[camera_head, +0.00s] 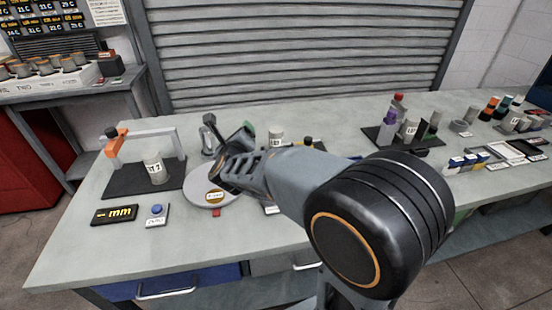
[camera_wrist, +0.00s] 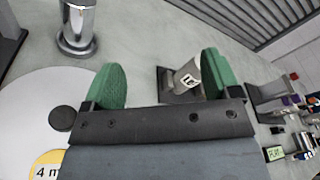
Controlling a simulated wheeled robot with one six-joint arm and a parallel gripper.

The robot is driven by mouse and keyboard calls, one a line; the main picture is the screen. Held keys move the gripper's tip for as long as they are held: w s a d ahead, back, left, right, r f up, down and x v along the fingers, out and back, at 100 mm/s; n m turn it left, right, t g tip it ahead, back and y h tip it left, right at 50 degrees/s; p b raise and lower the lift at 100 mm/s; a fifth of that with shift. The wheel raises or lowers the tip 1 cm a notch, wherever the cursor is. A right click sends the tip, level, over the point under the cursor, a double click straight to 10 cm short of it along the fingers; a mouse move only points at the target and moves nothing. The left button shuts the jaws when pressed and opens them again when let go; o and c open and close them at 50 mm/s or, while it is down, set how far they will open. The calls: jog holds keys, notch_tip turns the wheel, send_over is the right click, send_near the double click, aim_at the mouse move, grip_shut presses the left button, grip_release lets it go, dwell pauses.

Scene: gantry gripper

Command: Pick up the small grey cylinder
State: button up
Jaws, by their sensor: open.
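A grey cylinder with a white label (camera_head: 277,137) stands behind my arm in the head view. In the wrist view this labelled cylinder (camera_wrist: 187,76) appears beyond and between my green fingertips, apart from them. Another grey labelled cylinder (camera_head: 155,168) stands on a black pad at the left. A small dark round piece (camera_wrist: 62,118) sits on the pale round plate (camera_wrist: 25,100). I cannot tell for certain which one is the small grey cylinder. My gripper (camera_wrist: 164,77) is open and empty; in the head view it is low over the plate's far side (camera_head: 240,140).
A shiny metal post (camera_wrist: 76,28) stands close to the plate. An orange-and-grey gauge frame (camera_head: 118,145) stands on the black pad at left, with an mm display (camera_head: 114,214) in front. Several bottles and blocks crowd the bench's right side.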

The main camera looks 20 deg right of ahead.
aim_at(272, 139)
jog(key=d+f+m+g+h+b, duration=0.1)
jog(key=f+m+h, duration=0.1)
jog(key=m, duration=0.2)
jog(key=s+d+f+m+g+h+b, duration=0.1)
jog(key=f+m+h, duration=0.1)
jog(key=m+h, duration=0.1)
jog(key=d+f+m+g+h+b, duration=0.1)
jog(key=f+m+h, duration=0.1)
jog(key=m, duration=0.3)
jog(key=shift+s+d+f+h+b, duration=0.15)
jog(key=shift+s+f+h+b, duration=0.05)
jog(key=shift+f+h+b, duration=0.1)
jog(key=shift+d+f+m+g+h, duration=0.15)
jog(key=shift+d+m+g+h, duration=0.2)
jog(key=shift+m, duration=0.35)
jog(key=shift+m+g, duration=0.25)
jog(key=shift+m, duration=0.15)
jog(key=x, duration=0.7)
jog(key=shift+s+d, duration=0.1)
jog(key=shift+d, duration=0.15)
jog(key=shift+x, duration=3)
jog(key=shift+s+d, duration=0.1)
jog(key=c, duration=1.3)
notch_tip(272, 139, up, 18)
jog(key=p, duration=0.3)
jog(key=shift+p, duration=0.3)
